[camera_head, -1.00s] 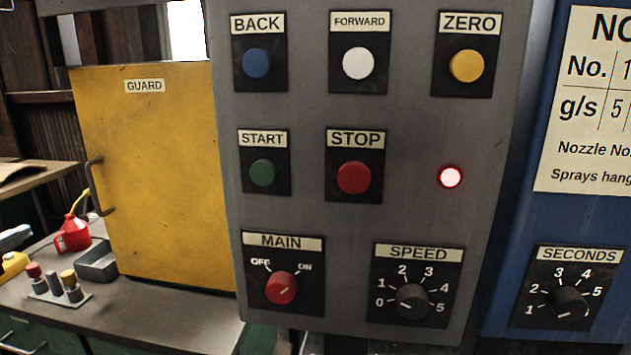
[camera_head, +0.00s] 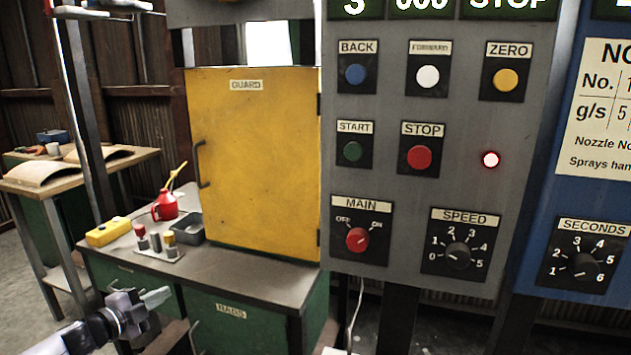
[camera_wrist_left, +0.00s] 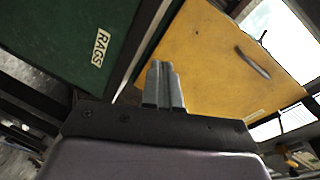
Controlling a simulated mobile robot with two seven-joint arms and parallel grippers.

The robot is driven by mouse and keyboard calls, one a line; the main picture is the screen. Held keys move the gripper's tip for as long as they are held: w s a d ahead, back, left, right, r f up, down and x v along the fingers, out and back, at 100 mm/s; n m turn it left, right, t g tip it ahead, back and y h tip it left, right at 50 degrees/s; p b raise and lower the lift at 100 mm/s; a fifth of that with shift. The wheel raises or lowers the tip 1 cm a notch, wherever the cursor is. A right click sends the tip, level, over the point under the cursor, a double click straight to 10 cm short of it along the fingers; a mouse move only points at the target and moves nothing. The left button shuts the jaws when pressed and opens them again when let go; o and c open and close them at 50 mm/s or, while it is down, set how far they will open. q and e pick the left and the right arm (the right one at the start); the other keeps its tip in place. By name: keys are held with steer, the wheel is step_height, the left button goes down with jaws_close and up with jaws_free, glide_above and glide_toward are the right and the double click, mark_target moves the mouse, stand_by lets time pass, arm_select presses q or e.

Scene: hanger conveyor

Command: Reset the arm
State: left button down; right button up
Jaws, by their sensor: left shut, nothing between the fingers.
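My left gripper (camera_head: 157,297) comes in from the lower left in the head view, in front of the green bench drawers. Its fingers are together and empty. In the left wrist view the closed fingertips (camera_wrist_left: 161,68) show in the middle, with the yellow guard door and the green RAGS drawer beyond them. It touches nothing that I can see. My right gripper is in neither view.
The grey control panel (camera_head: 460,120) stands at the right, with a lit red lamp (camera_head: 490,159). The yellow guard door (camera_head: 255,160) is shut.

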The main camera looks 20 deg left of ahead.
arm_select(q)
steer(key=s+d+f+n+g+p, duration=0.1)
steer(key=s+d+f+n, duration=0.1)
steer(key=s+d+f, duration=0.35)
steer(key=s+d+f+n+g, duration=0.1)
steer(key=s+d+f+n, duration=0.15)
steer(key=d, duration=0.65)
steer(key=s+d+f+n+g+p, duration=0.1)
steer(key=s+d+f+n, duration=0.2)
steer(key=d, duration=0.4)
steer(key=s+d+n+g+p, duration=0.2)
steer(key=s+d+n, duration=0.3)
steer(key=s+d, duration=0.7)
steer(key=shift+s+d+f+g, duration=0.15)
steer(key=shift+s+g, duration=0.15)
steer(key=shift+s, duration=0.55)
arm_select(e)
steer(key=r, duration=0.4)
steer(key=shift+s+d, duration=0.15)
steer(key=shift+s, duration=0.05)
